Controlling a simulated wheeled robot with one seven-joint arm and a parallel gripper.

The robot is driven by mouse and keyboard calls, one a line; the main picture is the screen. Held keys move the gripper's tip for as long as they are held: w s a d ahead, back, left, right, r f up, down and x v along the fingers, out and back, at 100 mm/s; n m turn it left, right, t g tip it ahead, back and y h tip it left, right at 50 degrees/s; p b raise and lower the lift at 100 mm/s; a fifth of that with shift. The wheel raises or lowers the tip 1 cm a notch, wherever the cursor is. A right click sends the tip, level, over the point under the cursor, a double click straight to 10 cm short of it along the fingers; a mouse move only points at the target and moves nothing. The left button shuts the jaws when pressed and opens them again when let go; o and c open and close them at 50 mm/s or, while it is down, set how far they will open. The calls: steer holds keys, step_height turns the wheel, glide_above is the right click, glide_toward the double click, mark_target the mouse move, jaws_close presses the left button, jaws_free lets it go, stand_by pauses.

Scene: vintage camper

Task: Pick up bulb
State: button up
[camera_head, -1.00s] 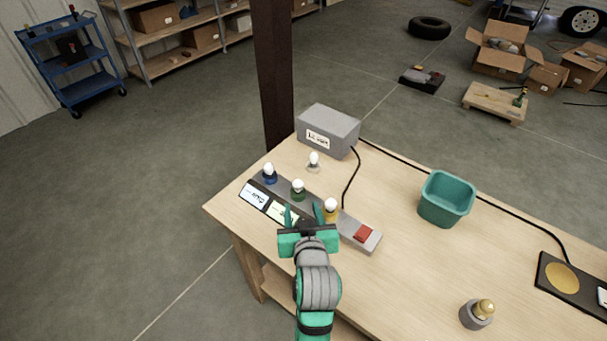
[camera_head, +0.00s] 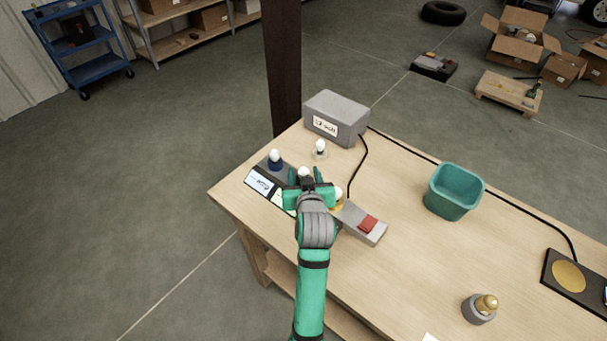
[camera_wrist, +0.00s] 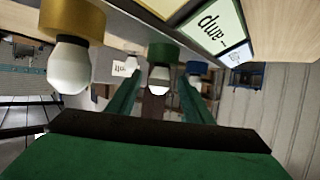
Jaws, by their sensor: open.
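Several white bulbs stand on the table (camera_head: 400,240). Three sit in coloured sockets on a grey strip: one in a blue socket (camera_head: 275,158), one in a green socket, its bulb (camera_head: 304,173) just beyond my fingers, and one in a yellow socket (camera_head: 338,197), partly hidden by my gripper. My gripper (camera_head: 309,178) is open, with its fingers pointing at the green-socket bulb. In the wrist view that bulb (camera_wrist: 159,80) shows between the two green fingers, and the yellow-socket bulb (camera_wrist: 69,67) is off to the left. I cannot tell whether the fingers touch it.
A further bulb (camera_head: 320,147) stands behind the strip, near a grey box (camera_head: 336,116). A red switch (camera_head: 368,223) is on the strip's right end. A teal bin (camera_head: 454,192), a grey holder with a gold-coloured bulb (camera_head: 487,303) and a black pad (camera_head: 577,280) are farther right.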

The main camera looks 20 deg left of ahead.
steer(key=shift+w+a+f, duration=0.25)
steer(key=shift+w+a, duration=0.05)
steer(key=shift+w, duration=0.25)
steer(key=c, duration=1.1)
steer(key=shift+r, duration=0.1)
